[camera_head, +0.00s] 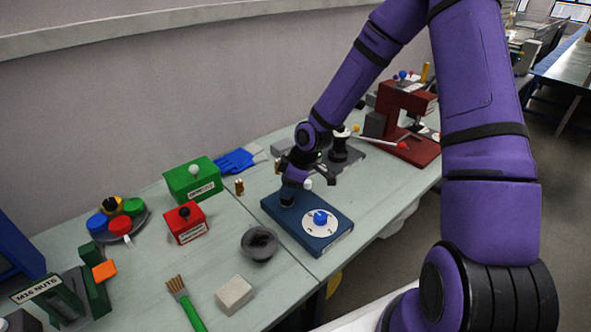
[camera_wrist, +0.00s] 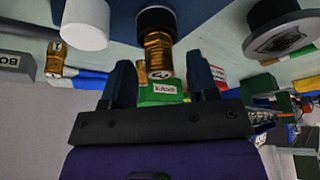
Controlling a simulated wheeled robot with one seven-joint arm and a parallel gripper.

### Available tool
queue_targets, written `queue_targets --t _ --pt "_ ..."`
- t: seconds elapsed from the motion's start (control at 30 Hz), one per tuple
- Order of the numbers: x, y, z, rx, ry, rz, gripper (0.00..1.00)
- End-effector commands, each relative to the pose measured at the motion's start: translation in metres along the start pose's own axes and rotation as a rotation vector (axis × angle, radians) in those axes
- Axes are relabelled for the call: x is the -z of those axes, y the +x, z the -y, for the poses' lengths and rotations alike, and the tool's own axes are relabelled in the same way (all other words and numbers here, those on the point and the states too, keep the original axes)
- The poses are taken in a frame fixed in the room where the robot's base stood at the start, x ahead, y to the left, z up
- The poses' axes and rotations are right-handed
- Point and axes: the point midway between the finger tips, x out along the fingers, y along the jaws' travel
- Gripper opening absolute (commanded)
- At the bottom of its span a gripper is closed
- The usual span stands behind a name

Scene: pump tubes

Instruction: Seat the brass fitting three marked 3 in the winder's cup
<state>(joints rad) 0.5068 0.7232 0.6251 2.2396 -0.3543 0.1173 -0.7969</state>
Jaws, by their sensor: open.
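The winder is a blue box (camera_head: 330,235) with a white dial and blue knob on top. Its black cup (camera_head: 287,197) is at the box's left end. In the wrist view, where things appear upside down, the black cup (camera_wrist: 155,20) holds the end of a brass fitting (camera_wrist: 158,52). The fitting carries a small tag whose number is hard to read. My gripper (camera_head: 294,179) is at the cup, its two dark fingers open on either side of the fitting's free end, with gaps visible. Another brass fitting (camera_wrist: 55,60) stands apart, and one shows in the head view (camera_head: 239,187).
A green box (camera_head: 193,182), a red box (camera_head: 186,223) and a grey bowl (camera_head: 259,244) stand left of the winder. A white cylinder (camera_wrist: 85,24) is close to the cup. A black fixture (camera_head: 343,152) stands behind, and a red press (camera_head: 403,115) at the back right.

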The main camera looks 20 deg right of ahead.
Motion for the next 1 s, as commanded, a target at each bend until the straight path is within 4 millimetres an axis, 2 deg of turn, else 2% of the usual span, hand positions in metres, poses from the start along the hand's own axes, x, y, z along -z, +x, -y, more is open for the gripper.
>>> queue_targets --t 0.6,0.8,1.0 --pt "-0.001 -0.089 -0.001 -0.003 0.003 0.001 0.54" --pt "-0.001 -0.106 -0.001 -0.002 0.002 0.001 0.54" --pt "0.000 -0.112 0.000 -0.001 0.001 0.001 0.54"
